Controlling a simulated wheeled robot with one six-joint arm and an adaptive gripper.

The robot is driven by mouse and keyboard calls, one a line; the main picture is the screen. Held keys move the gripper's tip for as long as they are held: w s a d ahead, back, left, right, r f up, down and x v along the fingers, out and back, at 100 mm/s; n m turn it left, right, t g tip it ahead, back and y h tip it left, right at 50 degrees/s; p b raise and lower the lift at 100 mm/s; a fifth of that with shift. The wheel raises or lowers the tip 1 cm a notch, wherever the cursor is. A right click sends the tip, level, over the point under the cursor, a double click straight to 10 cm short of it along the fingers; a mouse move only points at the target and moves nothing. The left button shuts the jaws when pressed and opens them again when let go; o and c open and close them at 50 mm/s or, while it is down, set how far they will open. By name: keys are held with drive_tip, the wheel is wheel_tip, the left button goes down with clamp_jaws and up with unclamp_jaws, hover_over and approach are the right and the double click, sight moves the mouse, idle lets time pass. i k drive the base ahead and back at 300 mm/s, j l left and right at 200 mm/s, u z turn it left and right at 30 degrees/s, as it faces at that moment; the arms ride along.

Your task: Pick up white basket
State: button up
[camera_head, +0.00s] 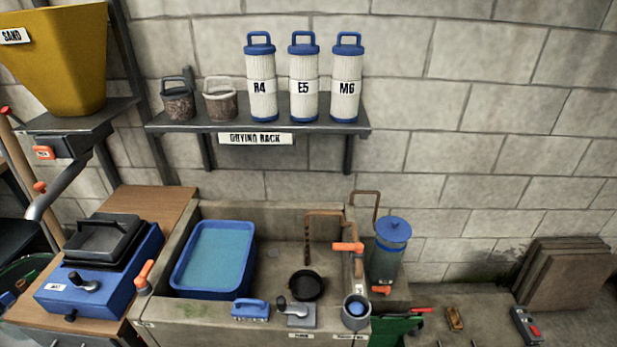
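On the shelf labelled "DRYING RACK" (255,127), two small baskets stand side by side at the left end. The right one, a white-rimmed basket (221,106), has a pale rim and handle and a brownish, dirty-looking body. The left one, a dark basket (178,104), has a dark grey rim and handle. Both stand upright and appear slightly apart. My gripper is not in view.
Several white filter cartridges with blue caps (304,85) stand right of the baskets. A yellow sand hopper (62,60) hangs at upper left. Below the shelf is a stone sink (275,235) with a blue tub (240,290), and a blue-lidded canister (388,262) stands right of it.

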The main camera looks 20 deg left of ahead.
sight(221, 102)
drive_tip(key=k+j+u, duration=0.1)
drive_tip(key=k+l+u, duration=0.1)
drive_tip(key=u, duration=1.4)
drive_tip(key=k+l, duration=0.05)
